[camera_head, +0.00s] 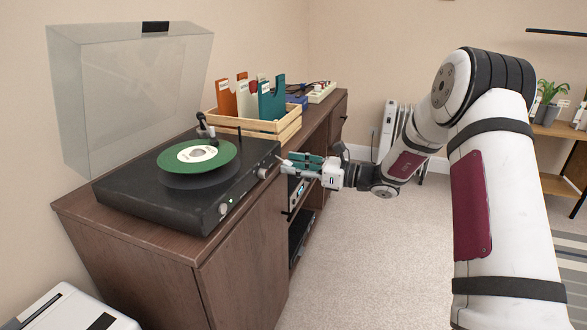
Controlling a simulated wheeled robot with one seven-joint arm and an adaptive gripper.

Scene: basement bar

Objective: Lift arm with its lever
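A black turntable (160,207) with its clear lid (130,100) raised sits on the brown cabinet. My gripper (284,163) is just right of the turntable's right edge, near a silver knob (262,173), pointing left. It appears empty; its finger gap is unclear.
A wooden crate (290,127) with upright sleeves stands behind the turntable on the cabinet (130,235). A white radiator (386,130) is by the back wall. A white box-like object (75,310) is at lower left. Carpet right of the cabinet is clear.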

